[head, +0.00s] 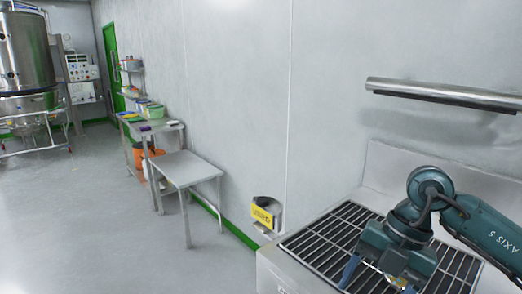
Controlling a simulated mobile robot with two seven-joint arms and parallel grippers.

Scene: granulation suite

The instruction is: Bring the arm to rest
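My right arm comes in from the right edge, teal, with "AXIS 5" on a link. Its gripper (378,281) points down over the dark slatted grate (336,232) of a pale bench or sink unit at the lower right. Its two fingers are spread apart and I see nothing held between them. The fingertips are near the lower edge of the view, so their height above the grate is hard to tell. My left gripper is not in view.
A steel rail (440,93) sticks out along the wall above the grate. A yellow-labelled box (263,217) is at the wall beside the unit. A bare small table (186,168) and a shelf bench with coloured bins (153,110) stand further back. The grey floor (90,220) at left is clear.

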